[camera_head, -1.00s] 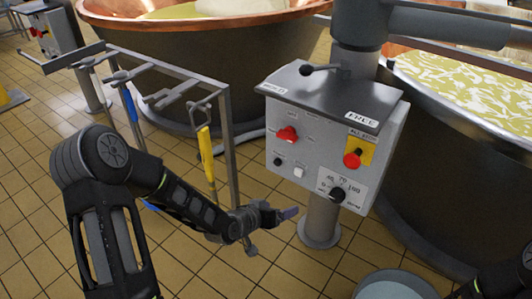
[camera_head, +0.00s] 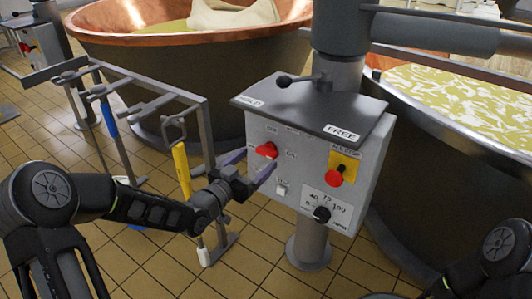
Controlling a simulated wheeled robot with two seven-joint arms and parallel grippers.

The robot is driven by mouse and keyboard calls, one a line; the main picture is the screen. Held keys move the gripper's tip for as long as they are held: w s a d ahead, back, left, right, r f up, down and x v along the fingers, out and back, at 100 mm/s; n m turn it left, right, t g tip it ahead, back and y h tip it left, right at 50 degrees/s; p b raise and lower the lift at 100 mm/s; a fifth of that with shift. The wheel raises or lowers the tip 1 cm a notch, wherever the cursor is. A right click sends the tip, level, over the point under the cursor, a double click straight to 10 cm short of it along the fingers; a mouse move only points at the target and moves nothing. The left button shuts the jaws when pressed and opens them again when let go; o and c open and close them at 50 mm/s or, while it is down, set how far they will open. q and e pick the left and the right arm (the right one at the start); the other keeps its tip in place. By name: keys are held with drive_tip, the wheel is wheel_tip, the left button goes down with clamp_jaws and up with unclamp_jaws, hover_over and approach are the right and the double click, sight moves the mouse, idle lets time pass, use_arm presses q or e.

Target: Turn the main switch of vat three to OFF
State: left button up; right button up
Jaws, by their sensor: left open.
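The grey control box (camera_head: 361,205) stands on a post between two copper vats. Its red rotary main switch (camera_head: 267,150) is at the upper left of the front panel, with small labels around it too blurred to read fully. My left gripper (camera_head: 250,167) is open, its two purple-tinted fingers spread in front of the panel's left side, close below and left of the red switch. I cannot tell whether a finger touches the panel. The gripper hides the panel's lower left part. My right arm (camera_head: 500,250) shows at the lower right; its gripper is out of view.
The panel also bears a red stop button (camera_head: 335,175) on yellow, a white button (camera_head: 281,190) and a black dial (camera_head: 321,214). A lever (camera_head: 284,80) sits on top, between HOLD and FREE labels. A rack (camera_head: 150,85) with a yellow-handled tool (camera_head: 181,170) stands left.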

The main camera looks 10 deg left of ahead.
sight(264, 154)
use_arm(q)
drive_tip(key=x, duration=0.5)
drive_tip(key=shift+w+d+b, duration=0.1)
drive_tip(key=shift+w+b, duration=0.25)
drive_tip(key=shift+b, duration=0.05)
drive_tip(key=shift+c, duration=0.4)
drive_tip(key=c, duration=1.3)
